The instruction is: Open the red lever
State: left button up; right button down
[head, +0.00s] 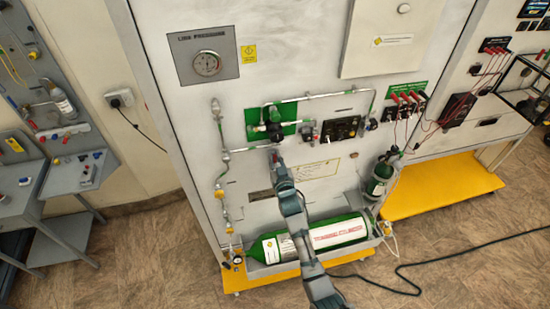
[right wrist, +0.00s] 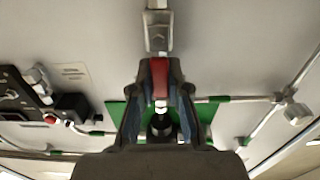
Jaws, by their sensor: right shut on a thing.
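The red lever (right wrist: 159,78) shows in the right wrist view between the two fingers of my right gripper (right wrist: 160,92). The fingers are closed on it from both sides. A metal fitting (right wrist: 157,32) is just beyond the lever on the panel. In the head view my right gripper (head: 277,160) reaches up to the pipework on the white panel, just below the green plate (head: 290,129). The lever is too small and covered to make out clearly there. My left gripper is not in view.
The white panel (head: 180,90) carries a pressure gauge (head: 207,63) and metal pipes around the green plate. A green and white cylinder (head: 338,232) lies in a tray below my right arm. A black cable (head: 440,262) runs over the floor at right.

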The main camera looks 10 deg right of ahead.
jog(key=shift+f, duration=0.35)
jog(key=c, duration=1.1)
grip_release()
jog(key=shift+a+r, duration=0.1)
jog(key=shift+r, duration=0.05)
jog(key=s, duration=1.2)
jog(key=shift+d, duration=0.2)
jog(key=shift+w, duration=0.1)
